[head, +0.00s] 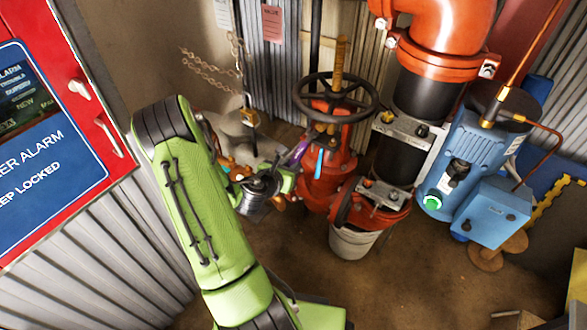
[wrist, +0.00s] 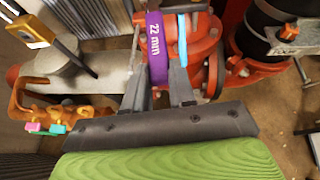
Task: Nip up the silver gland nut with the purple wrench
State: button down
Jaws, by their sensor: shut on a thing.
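The purple wrench (head: 298,152), marked 22 mm in the wrist view (wrist: 156,48), stands between my two fingers. My gripper (wrist: 158,75) is shut on it. In the head view my gripper (head: 284,178) is just left of the red valve (head: 325,175), below its black handwheel (head: 336,98). The wrench's upper end reaches toward the valve; I cannot tell whether it touches anything. A light blue strip (head: 318,163) is right of the wrench, in front of the valve; it also shows in the wrist view (wrist: 182,42). I cannot clearly make out the silver gland nut.
A brass padlock (head: 250,118) hangs on a chain left of the valve. An orange holder (wrist: 38,100) with pink and teal pieces is at the wrist view's left. A blue pump (head: 465,150) is at right. The front floor is mostly clear.

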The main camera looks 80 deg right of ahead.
jog(key=w+d+m+g+y+p, duration=0.2)
jog(key=w+d+m+g+y, duration=0.2)
jog(key=w+d+m+g, duration=0.1)
jog(key=shift+w+m+g, duration=0.5)
jog(key=shift+w+m, duration=0.3)
jog(key=shift+w, duration=0.6)
dwell(0.5)
jog(key=shift+d, duration=0.1)
